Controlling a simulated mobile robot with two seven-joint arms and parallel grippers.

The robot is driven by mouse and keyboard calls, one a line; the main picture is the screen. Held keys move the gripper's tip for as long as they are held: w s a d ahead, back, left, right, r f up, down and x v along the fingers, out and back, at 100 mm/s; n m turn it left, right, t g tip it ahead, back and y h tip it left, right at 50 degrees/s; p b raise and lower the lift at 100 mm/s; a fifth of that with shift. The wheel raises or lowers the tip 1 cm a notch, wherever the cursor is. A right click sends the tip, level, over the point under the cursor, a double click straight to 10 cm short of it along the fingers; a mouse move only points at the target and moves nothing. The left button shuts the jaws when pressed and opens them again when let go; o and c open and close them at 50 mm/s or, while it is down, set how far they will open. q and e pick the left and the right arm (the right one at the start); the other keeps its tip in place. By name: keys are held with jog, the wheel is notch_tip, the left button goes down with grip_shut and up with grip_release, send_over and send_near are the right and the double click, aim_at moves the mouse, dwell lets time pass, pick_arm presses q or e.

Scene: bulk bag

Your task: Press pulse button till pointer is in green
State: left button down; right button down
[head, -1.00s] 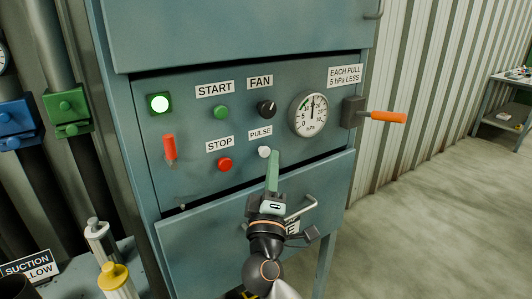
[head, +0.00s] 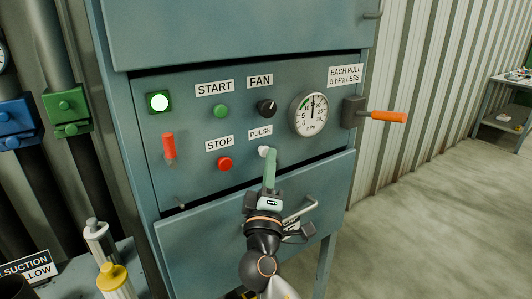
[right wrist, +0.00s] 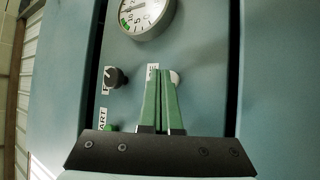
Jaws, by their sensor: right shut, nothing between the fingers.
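The white pulse button (head: 263,151) sits under the PULSE label (head: 260,132) on the blue-grey panel. My right gripper (head: 269,153) is shut and empty, its green fingertips at the button's lower right edge in the head view. In the right wrist view the button (right wrist: 175,78) shows just beyond the shut fingertips (right wrist: 164,74); I cannot tell whether they touch it. The gauge (head: 308,114) has a green band at its upper left; its dark pointer stands about upright, right of the green. The gauge (right wrist: 147,10) is cut off in the wrist view. My left gripper is not in view.
Close by on the panel are the red stop button (head: 225,164), green start button (head: 221,111), black fan knob (head: 266,108) and red lever (head: 169,147). An orange-handled lever (head: 380,116) sticks out at right. A drawer handle (head: 300,209) is below.

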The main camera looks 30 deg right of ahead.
jog(key=shift+w, duration=0.5)
dwell(0.4)
jog(key=shift+s, duration=1)
jog(key=shift+s+d+b, duration=0.15)
jog(key=shift+s+b, duration=0.05)
jog(key=shift+s, duration=1.05)
jog(key=shift+s+d+b, duration=0.1)
jog(key=shift+s+b, duration=0.05)
jog(key=shift+s, duration=1.1)
